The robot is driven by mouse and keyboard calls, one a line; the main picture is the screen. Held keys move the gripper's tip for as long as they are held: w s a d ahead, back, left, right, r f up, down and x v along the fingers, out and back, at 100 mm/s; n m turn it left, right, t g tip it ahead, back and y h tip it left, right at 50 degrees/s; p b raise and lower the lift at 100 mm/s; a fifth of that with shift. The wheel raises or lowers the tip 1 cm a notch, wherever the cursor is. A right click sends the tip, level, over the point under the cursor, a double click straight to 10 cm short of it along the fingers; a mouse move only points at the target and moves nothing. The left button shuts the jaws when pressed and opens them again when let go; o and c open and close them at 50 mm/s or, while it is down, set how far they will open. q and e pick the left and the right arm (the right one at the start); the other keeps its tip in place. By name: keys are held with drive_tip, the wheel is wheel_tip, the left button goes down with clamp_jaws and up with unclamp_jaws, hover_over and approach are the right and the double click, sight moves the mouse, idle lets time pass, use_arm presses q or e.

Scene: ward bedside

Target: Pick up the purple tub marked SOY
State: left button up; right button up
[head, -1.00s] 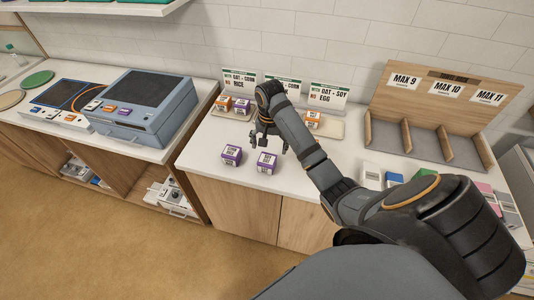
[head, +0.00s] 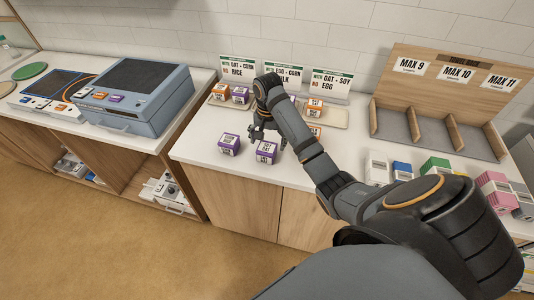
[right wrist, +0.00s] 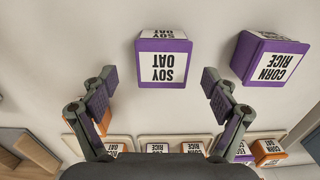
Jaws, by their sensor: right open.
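The purple tub marked SOY (head: 266,152) stands upright near the counter's front edge, its label reading SOY OAT in the right wrist view (right wrist: 163,62). A second purple tub (head: 229,145), marked CORN RICE in the right wrist view (right wrist: 271,60), stands to its left in the head view. My right gripper (head: 267,137) is open and empty, just behind the SOY tub. In the right wrist view its fingertips (right wrist: 160,80) are spread wider than the SOY tub, which shows ahead between them. Contact is not visible. My left gripper is not in view.
Several orange and purple tubs stand on trays (head: 334,116) behind, under label signs (head: 332,85). A wooden divider rack (head: 440,105) and coloured boxes (head: 434,166) are on the right. A blue-grey machine (head: 140,97) is on the left counter.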

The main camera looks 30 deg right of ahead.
sight(267, 148)
drive_tip(key=f, duration=0.3)
drive_tip(key=shift+w+a+f, duration=0.15)
drive_tip(key=shift+w+f, duration=0.1)
drive_tip(key=shift+f, duration=0.05)
drive_tip(key=shift+s, duration=0.15)
drive_tip(key=c, duration=1.3)
drive_tip(key=shift+c, duration=0.5)
drive_tip(key=shift+r+p, duration=0.15)
drive_tip(key=shift+p, duration=0.2)
